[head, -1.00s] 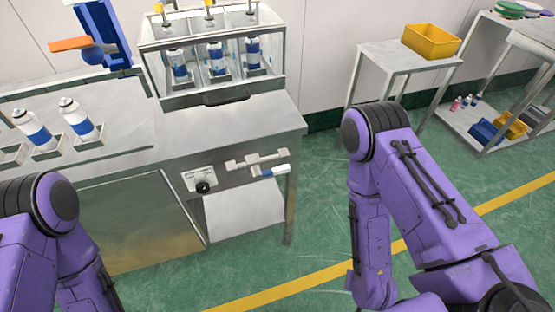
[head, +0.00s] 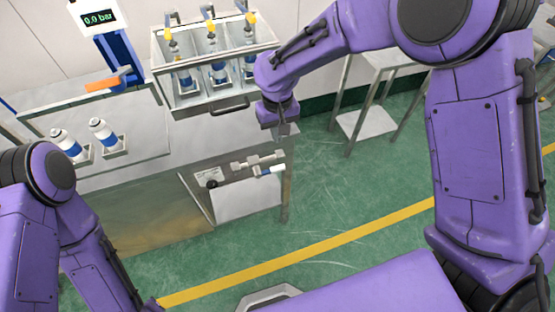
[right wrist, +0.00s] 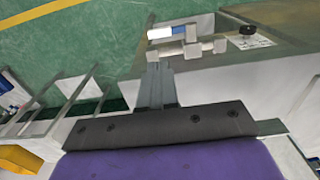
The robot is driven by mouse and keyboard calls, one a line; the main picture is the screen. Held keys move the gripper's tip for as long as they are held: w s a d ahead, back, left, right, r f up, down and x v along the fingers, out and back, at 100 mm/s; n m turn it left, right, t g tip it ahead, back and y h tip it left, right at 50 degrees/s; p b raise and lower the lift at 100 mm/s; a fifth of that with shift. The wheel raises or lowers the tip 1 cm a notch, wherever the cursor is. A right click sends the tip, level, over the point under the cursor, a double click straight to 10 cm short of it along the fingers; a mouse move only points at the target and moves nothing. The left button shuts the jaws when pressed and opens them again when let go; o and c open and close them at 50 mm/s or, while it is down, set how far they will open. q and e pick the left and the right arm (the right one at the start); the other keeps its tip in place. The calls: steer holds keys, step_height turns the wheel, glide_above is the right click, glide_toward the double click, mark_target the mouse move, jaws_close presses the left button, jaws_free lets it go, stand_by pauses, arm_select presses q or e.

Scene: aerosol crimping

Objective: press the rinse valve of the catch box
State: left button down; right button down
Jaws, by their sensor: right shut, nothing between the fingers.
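A black round knob (head: 212,184) on a small white plate sits on the bench front in the head view; it also shows in the right wrist view (right wrist: 247,30). Beside it is a pale bar fitting (head: 258,159) with a white-and-blue cylinder (head: 269,170). A white box-like panel (head: 248,200) is below them. I cannot tell which part is the rinse valve. My right gripper (head: 284,130) is shut and empty at the bench's right front corner, above the fitting. In the right wrist view its fingertips (right wrist: 156,68) point toward the fitting, apparently apart from it. My left gripper is out of view.
A clear-fronted case (head: 215,97) with three yellow-topped bottles and a front handle stands on the bench. White-and-blue cans (head: 104,132) stand in holders at the left. A pressure display (head: 98,18) reads 0.0 bar. A metal side table (head: 368,122) is behind my right arm.

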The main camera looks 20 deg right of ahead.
mark_target(277, 169)
steer(key=shift+f, duration=0.1)
step_height(277, 169, down, 14)
steer(key=p, duration=0.3)
stand_by(0.4)
